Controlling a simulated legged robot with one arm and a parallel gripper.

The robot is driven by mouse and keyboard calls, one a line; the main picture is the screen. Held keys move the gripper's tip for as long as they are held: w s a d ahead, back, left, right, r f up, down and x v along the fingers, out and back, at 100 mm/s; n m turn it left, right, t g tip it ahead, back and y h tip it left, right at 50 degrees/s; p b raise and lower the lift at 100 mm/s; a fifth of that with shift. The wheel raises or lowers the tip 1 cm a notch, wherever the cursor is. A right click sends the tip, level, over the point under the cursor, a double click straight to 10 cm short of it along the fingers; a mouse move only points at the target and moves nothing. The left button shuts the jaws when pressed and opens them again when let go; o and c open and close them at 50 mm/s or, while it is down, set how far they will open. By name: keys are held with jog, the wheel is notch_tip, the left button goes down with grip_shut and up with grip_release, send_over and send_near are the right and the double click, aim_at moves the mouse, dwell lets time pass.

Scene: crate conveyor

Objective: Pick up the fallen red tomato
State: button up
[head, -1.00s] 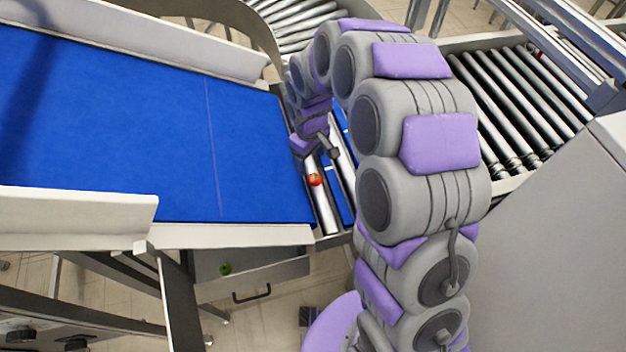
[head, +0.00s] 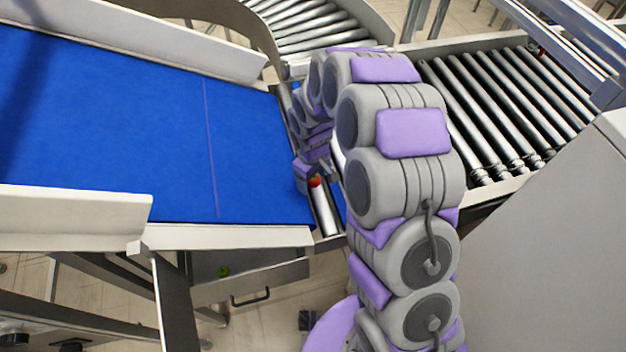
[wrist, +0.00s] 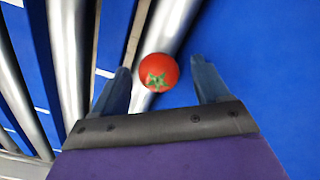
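The red tomato (wrist: 159,71) with a green calyx rests on a metal roller in the wrist view, between and slightly beyond the two fingertips. My gripper (wrist: 162,75) is open, with a finger on each side of the tomato and gaps between. In the head view the tomato (head: 315,182) shows small and partly covered at the roller by the end of the blue belt. My gripper (head: 322,166) is right above it there, partly hidden by my arm.
The wide blue belt (head: 110,120) lies left of the rollers, with white side walls. A roller conveyor (head: 500,105) runs at the right. A grey panel (head: 560,230) stands right.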

jog(key=c, duration=1.1)
jog(key=shift+r, duration=0.15)
